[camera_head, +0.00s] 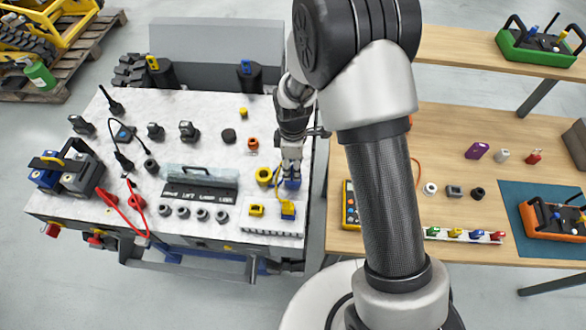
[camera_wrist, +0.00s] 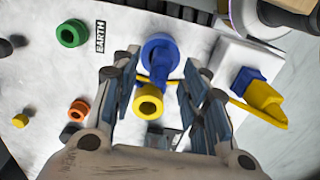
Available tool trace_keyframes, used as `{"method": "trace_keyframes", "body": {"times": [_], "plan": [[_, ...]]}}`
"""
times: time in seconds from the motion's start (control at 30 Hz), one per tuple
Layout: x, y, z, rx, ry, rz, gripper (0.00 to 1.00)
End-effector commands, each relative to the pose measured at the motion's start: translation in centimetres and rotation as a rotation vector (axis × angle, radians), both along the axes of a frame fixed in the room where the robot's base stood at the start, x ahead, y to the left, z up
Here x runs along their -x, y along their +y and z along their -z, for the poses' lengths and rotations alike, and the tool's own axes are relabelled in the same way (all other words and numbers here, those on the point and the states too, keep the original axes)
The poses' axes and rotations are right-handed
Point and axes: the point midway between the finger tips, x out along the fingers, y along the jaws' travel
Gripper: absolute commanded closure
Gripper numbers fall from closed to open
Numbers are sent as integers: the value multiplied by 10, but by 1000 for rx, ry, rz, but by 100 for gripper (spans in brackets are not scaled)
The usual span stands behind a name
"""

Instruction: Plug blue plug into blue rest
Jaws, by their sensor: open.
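A blue round piece (camera_wrist: 160,55) with a wider collar stands on the white worktop; it also shows in the head view (camera_head: 292,184). I cannot tell whether it is the plug, its rest or both. My gripper (camera_wrist: 160,68) is open around or just above this piece, one finger on each side; contact is unclear. In the head view my gripper (camera_head: 291,168) points down at it. A blue block with a yellow end (camera_wrist: 254,88) sits on a white base at the right of the wrist view; it also appears in the head view (camera_head: 288,209).
A yellow ring (camera_wrist: 148,102) stands close beside the blue piece. An orange ring (camera_wrist: 79,110) and a green ring (camera_wrist: 72,33) stand to the left. A yellow block (camera_head: 256,210) is on the white strip. Several dark connectors and red cables (camera_head: 122,205) occupy the worktop's left.

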Motion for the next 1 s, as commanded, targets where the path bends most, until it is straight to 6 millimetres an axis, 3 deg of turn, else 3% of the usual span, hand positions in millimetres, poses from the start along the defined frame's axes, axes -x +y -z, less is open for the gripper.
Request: {"method": "trace_keyframes", "body": {"times": [0.2, 0.4, 0.6, 1.0], "plan": [[-1, 0, -50, -1, -5, 0, 59], [0, 0, -79, -1, -2, 0, 59], [0, 0, -90, 0, 0, 0, 59], [0, 0, -90, 0, 0, 0, 59]]}}
